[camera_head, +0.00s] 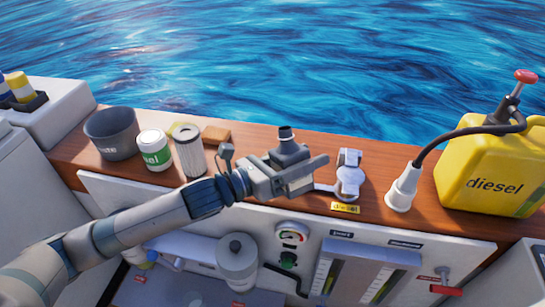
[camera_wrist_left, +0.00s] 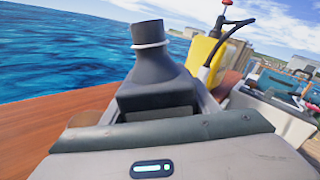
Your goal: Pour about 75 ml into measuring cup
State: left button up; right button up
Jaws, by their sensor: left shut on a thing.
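My left gripper (camera_head: 297,176) is shut on a dark bottle (camera_head: 288,152) with a narrow neck. It holds the bottle roughly upright over the wooden ledge; whether the base touches the ledge is hidden. In the left wrist view the bottle (camera_wrist_left: 155,72) stands between the fingers, with a pale ring around its neck and its top pointing up. I cannot make out a clear measuring cup; a white cone-shaped piece (camera_head: 402,188) stands on the ledge at the end of a black hose. My right gripper is not in view.
A dark grey pot (camera_head: 111,134), a green-labelled can (camera_head: 154,150) and a pleated filter (camera_head: 189,152) stand left of my gripper. A metal filler cap (camera_head: 349,175) is just right. A yellow diesel can (camera_head: 490,170) stands far right. Water lies beyond the ledge.

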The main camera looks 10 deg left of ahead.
pick_arm(q)
jog(key=shift+s+d+r+m+p, duration=0.1)
jog(key=shift+r+m+p, duration=0.3)
jog(key=shift+m, duration=0.2)
jog(key=shift+s+r+m+p, duration=0.1)
jog(key=shift+r+m+p, duration=0.2)
jog(key=shift+m+p, duration=0.25)
jog(key=shift+d+f+m, duration=0.1)
jog(key=shift+f+m, duration=0.2)
jog(key=shift+m, duration=0.75)
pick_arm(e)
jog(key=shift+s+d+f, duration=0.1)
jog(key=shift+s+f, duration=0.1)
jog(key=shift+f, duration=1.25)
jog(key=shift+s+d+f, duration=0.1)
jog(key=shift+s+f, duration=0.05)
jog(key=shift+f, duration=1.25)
pick_arm(q)
jog(key=shift+s, duration=0.1)
